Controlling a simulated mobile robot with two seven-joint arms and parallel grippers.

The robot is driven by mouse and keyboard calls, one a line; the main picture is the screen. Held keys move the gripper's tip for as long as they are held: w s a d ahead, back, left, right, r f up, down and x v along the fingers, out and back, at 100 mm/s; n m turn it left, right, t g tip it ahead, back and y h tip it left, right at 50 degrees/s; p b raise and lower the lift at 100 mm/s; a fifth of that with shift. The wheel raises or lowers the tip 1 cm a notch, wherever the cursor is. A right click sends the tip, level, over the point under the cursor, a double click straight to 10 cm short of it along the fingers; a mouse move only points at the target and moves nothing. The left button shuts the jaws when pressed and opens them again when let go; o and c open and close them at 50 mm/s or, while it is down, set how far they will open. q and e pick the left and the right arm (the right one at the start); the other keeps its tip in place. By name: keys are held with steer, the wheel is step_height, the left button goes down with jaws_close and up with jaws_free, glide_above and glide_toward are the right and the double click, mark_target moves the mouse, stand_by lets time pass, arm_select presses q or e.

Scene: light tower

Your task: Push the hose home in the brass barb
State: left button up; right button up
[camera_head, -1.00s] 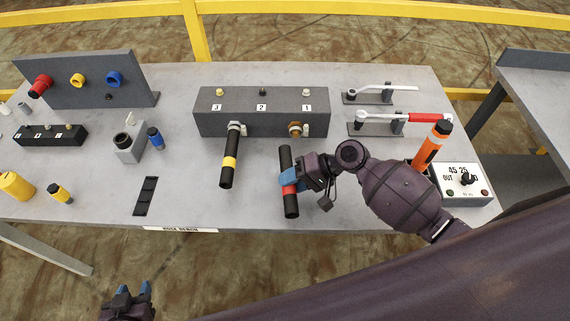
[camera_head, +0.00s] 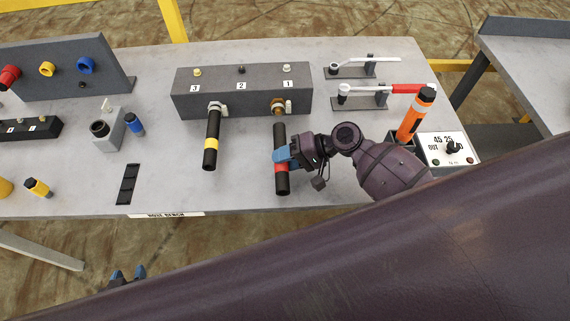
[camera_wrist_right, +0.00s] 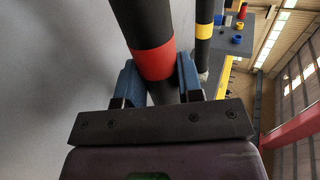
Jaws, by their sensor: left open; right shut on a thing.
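The black hose with a red band (camera_head: 280,136) lies along the bench front, pointing away from me toward the block's port 1. My right gripper (camera_head: 281,156) is shut on it near the red band. In the right wrist view the blue fingers (camera_wrist_right: 158,82) sit on both sides of the hose (camera_wrist_right: 143,22), by its red band. The brass barb (camera_head: 278,106) sticks out of the block under label 1. The hose's far end is at or just short of the barb; I cannot tell if they touch. My left gripper (camera_head: 128,275) is open and empty at the bottom left, mostly hidden.
The grey block (camera_head: 240,100) carries labels 3, 2 and 1. A black hose with a yellow band (camera_head: 212,140) hangs from port 3. Lever clamps (camera_head: 370,97), an orange marker-like tool (camera_head: 415,115) and a gauge box (camera_head: 447,149) stand at the right.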

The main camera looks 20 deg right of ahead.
steer(key=shift+w+d+f, duration=0.1)
steer(key=shift+w+d, duration=0.1)
steer(key=shift+w, duration=0.6)
steer(key=shift+w+d+b, duration=0.25)
steer(key=shift+w+b, duration=0.35)
steer(key=shift+w, duration=0.4)
